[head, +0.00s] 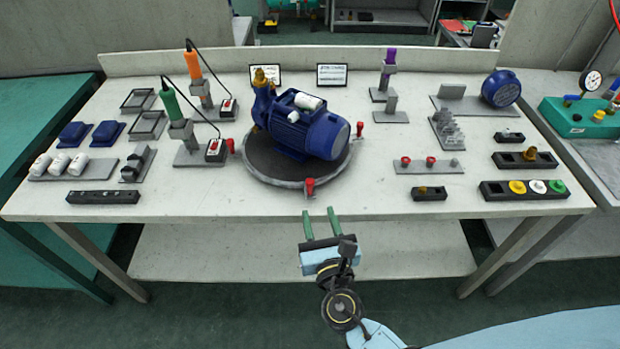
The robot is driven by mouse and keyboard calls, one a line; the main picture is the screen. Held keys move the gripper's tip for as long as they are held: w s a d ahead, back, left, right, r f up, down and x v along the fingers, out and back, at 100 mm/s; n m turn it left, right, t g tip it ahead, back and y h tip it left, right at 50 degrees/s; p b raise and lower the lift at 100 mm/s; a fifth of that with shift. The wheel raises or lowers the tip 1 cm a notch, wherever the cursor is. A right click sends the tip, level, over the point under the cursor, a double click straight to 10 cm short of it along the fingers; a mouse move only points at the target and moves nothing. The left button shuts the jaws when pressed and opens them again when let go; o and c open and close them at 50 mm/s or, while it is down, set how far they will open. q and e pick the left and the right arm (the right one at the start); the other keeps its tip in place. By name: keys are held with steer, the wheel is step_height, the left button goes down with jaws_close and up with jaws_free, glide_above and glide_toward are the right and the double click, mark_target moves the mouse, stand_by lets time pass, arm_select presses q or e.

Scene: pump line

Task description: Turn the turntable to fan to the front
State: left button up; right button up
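The turntable (270,176) is a dark round plate with a light rim, in the middle of the bench. Three red-topped handles show on its rim: one at the front (310,186), one at the left (230,146) and one at the right (360,129). A blue pump (305,133) lies on it, its round motor end pointing right and slightly forward, its brass fitting (260,77) at the back left. My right gripper (319,210) is open and empty at the bench's front edge, just nearer than the front handle and apart from it. My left gripper is not in view.
Green (171,104) and orange (193,66) tools stand in holders left of the turntable. A grey plate with red knobs (430,166) and a tray of coloured buttons (525,190) lie to the right. The bench top in front of the turntable is clear.

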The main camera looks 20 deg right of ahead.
mark_target(311, 186)
steer(key=w, duration=0.7)
steer(key=w+d, duration=0.1)
steer(key=w, duration=0.2)
steer(key=shift+w, duration=0.35)
jaws_close()
